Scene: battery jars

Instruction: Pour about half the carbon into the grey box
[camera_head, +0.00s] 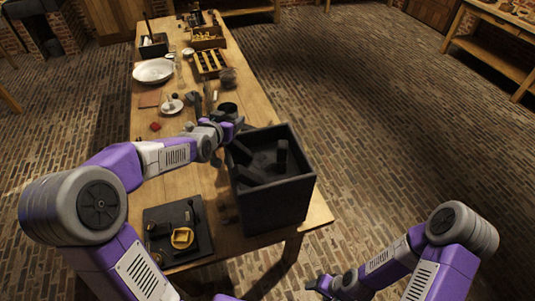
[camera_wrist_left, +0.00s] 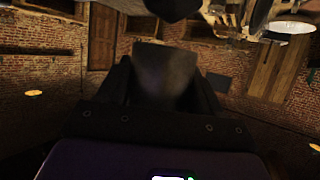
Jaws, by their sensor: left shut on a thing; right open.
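The dark grey open box (camera_head: 275,205) stands at the near right end of the table. Several dark, blocky shapes show inside it; I cannot tell whether any is carbon. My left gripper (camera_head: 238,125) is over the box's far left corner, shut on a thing. In the left wrist view the held thing is a dark grey, smooth-sided vessel (camera_wrist_left: 165,75) between the fingers; its contents are hidden. In the head view it is hard to make out against the gripper. My right gripper (camera_head: 322,284) is open and empty, low at the bottom, away from the table.
A dark mat (camera_head: 172,222) with a yellow dish (camera_head: 182,238) lies left of the box. A dark round pot (camera_head: 228,108) stands just beyond the left gripper. A white bowl (camera_head: 153,70), a wooden rack (camera_head: 209,64) and small items fill the far table. Right of the table is open floor.

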